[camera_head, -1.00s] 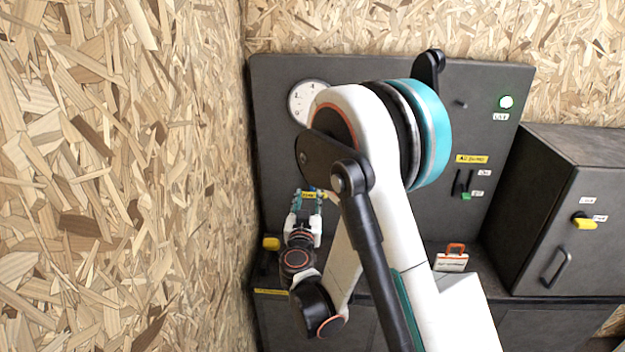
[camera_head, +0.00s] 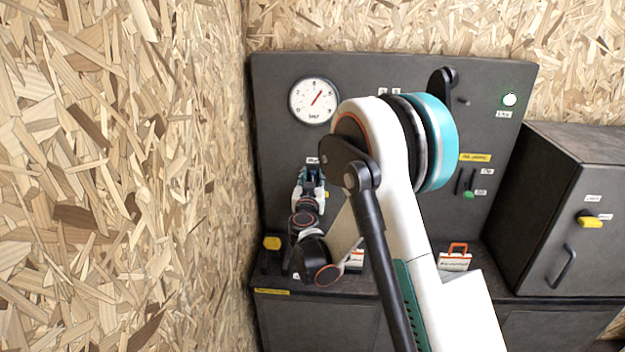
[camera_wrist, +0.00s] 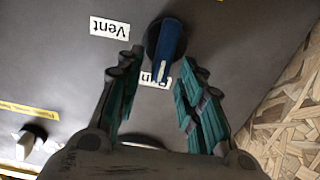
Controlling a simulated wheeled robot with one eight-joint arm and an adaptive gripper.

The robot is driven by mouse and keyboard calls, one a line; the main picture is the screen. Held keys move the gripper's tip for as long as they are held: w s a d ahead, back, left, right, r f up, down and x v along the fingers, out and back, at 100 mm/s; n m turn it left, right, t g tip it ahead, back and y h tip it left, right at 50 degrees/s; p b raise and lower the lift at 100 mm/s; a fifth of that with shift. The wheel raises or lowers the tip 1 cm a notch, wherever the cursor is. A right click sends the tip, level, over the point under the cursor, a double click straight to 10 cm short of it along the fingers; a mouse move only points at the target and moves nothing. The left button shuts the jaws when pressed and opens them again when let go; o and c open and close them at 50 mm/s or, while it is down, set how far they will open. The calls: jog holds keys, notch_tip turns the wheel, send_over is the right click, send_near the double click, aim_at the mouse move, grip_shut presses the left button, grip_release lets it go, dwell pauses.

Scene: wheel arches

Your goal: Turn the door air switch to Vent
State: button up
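The door air switch, a blue knob (camera_wrist: 166,40) on a round black base, shows in the wrist view just beyond my fingertips. Its white line points down the picture, toward the "Run" label (camera_wrist: 158,80), which is partly hidden. The "Vent" label (camera_wrist: 109,29) is to the left of the knob. Both labels appear upside down. My gripper (camera_wrist: 157,68) is open, its teal fingers apart on either side below the knob. I cannot tell whether a finger touches it. In the head view my gripper (camera_head: 312,180) is at the panel (camera_head: 275,150) and hides the knob.
A round gauge (camera_head: 314,100) is above my gripper. A yellow-handled control (camera_head: 271,243) is at the lower left, near the chipboard wall (camera_head: 170,200).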

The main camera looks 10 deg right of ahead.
grip_shut()
jog(key=shift+m, duration=0.3)
jog(key=m+b, duration=0.1)
jog(key=d+m, duration=0.1)
jog(key=m, duration=0.1)
jog(key=shift+s+f+m+b, duration=0.15)
jog(key=shift+m+b, duration=0.15)
jog(key=shift+b, duration=0.05)
jog(key=m, duration=0.1)
jog(key=m+b, duration=0.1)
jog(key=m, duration=0.2)
jog(key=shift+s+d+f+m, duration=0.15)
jog(key=shift+d+f+m, duration=0.15)
jog(key=shift+d, duration=0.05)
jog(key=m+b, duration=0.1)
jog(key=m, duration=0.2)
jog(key=f+m+b, duration=0.1)
jog(key=m, duration=0.2)
jog(key=m+b, duration=0.1)
jog(key=m, duration=0.2)
jog(key=shift+s+d+f, duration=0.15)
jog(key=shift+d+f, duration=0.25)
grip_release()
